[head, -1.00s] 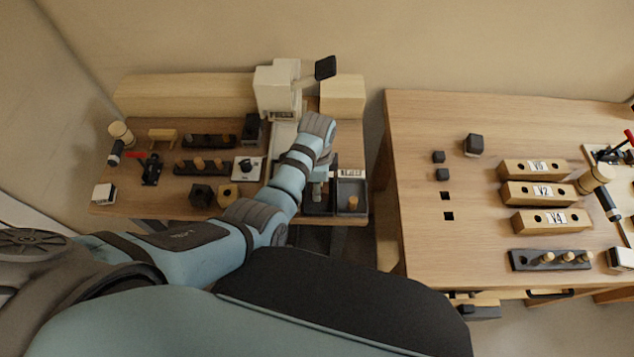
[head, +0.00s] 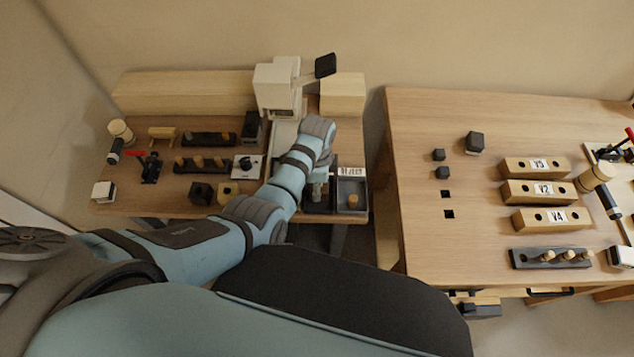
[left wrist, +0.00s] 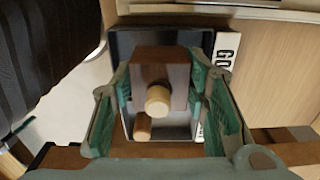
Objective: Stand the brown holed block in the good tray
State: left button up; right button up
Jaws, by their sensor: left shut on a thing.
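My left gripper (left wrist: 162,84) is shut on the brown block (left wrist: 160,65), with a green-padded finger on either side of it. A pale round peg end (left wrist: 157,101) shows at the block's lower edge; I cannot tell whether it sits in the block's hole. The good tray (left wrist: 122,45), dark-rimmed with a white label starting "GO", lies beneath the block. Another pale peg (left wrist: 142,126) is in the tray. In the head view my left gripper (head: 317,188) is over the good tray (head: 320,209), mostly hiding it and the block. Whether the block touches the tray floor is unclear. My right gripper is out of view.
The reject tray (head: 352,203), holding a peg, adjoins on the right. A white machine (head: 278,88) stands behind. A gap separates this bench from the right-hand table (head: 420,120).

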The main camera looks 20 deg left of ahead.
pick_arm(q)
jog(key=shift+f+b, duration=0.4)
jog(key=shift+f, duration=0.8)
dwell(1.1)
jog(key=o, duration=1.2)
jog(key=shift+o, duration=0.9)
jog(key=shift+r, duration=0.1)
notch_tip(320, 180, up, 3)
jog(key=shift+f+p, duration=0.2)
jog(key=shift+p, duration=0.55)
jog(key=shift+w+r, duration=0.1)
jog(key=shift+r, duration=2.05)
jog(key=shift+a+f, duration=0.1)
